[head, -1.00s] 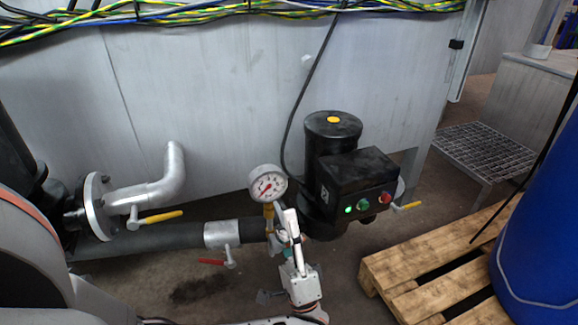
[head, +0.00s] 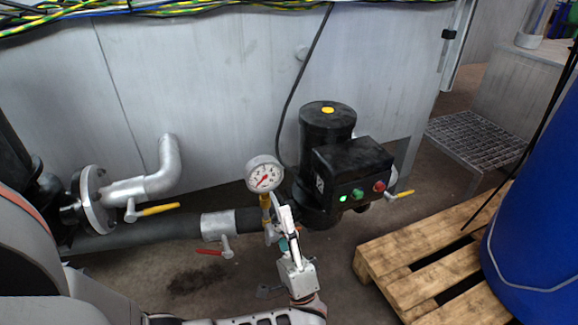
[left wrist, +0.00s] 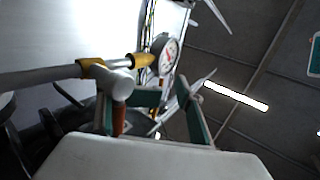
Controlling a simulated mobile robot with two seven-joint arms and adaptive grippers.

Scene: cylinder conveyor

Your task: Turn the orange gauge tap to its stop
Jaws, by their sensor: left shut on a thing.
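The pressure gauge (head: 264,174), with a white dial and red needle, stands on a brass stem above the dark pipe. It also shows in the left wrist view (left wrist: 167,56). My left gripper (head: 281,226) is beside the stem, just below and right of the gauge. The orange tap handle (left wrist: 119,120) shows in the left wrist view beside a green-padded finger of my left gripper (left wrist: 148,108), which is shut on it. In the head view my gripper hides the handle. My right gripper is not in view.
A black pump (head: 327,150) with a button box (head: 352,172) stands close right of the gripper. A red-handled valve (head: 212,251) and a yellow-handled valve (head: 158,209) are at the left. A wooden pallet (head: 400,258) bears a blue drum (head: 535,215) at the right.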

